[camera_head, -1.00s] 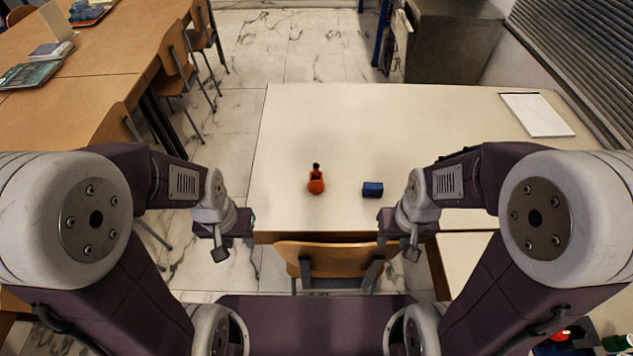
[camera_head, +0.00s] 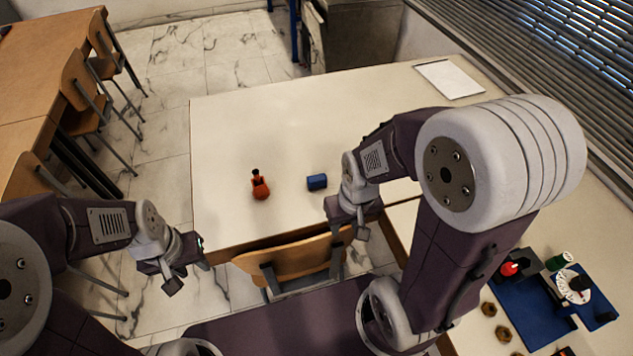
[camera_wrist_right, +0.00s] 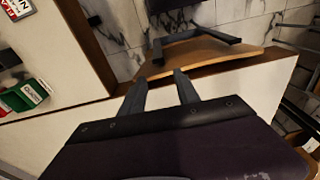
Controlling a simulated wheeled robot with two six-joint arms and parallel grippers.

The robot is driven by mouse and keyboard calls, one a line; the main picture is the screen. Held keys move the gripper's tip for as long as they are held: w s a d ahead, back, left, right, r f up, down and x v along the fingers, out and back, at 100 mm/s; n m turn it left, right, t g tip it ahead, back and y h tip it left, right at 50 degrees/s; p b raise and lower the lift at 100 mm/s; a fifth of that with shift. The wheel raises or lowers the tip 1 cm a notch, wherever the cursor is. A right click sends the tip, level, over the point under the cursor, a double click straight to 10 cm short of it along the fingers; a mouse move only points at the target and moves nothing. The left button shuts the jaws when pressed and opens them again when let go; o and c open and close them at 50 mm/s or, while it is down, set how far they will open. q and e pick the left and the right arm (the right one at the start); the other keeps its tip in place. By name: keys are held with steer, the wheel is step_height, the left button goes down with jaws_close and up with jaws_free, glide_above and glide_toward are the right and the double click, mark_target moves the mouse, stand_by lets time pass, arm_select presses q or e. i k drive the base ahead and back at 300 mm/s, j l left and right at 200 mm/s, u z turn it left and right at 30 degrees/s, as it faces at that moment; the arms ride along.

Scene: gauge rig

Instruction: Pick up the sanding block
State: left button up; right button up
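A small blue block (camera_head: 317,182), which looks like the sanding block, lies on the pale tabletop (camera_head: 230,130) near its front edge. My right gripper (camera_head: 347,222) is just right of and nearer than the block, apart from it. In the right wrist view my right gripper (camera_wrist_right: 160,88) shows two separated fingers with nothing between them. The block is not seen in that view. My left gripper (camera_head: 185,265) hangs left of the table's front edge, away from the block; its fingers are too small to read.
An orange-red object with a black top (camera_head: 260,186) sits left of the blue block. A wooden chair (camera_head: 290,260) stands against the table's front. A white pad (camera_head: 449,79) lies at the back right. A blue tray (camera_head: 536,300) and several small items are on the right-hand surface.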

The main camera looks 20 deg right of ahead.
mark_target(318, 181)
steer(key=i+j, duration=0.1)
steer(key=j, duration=0.3)
steer(key=i+j+z, duration=0.1)
steer(key=j, duration=0.3)
steer(key=i+j, duration=0.15)
steer(key=j, duration=0.25)
steer(key=z, duration=0.05)
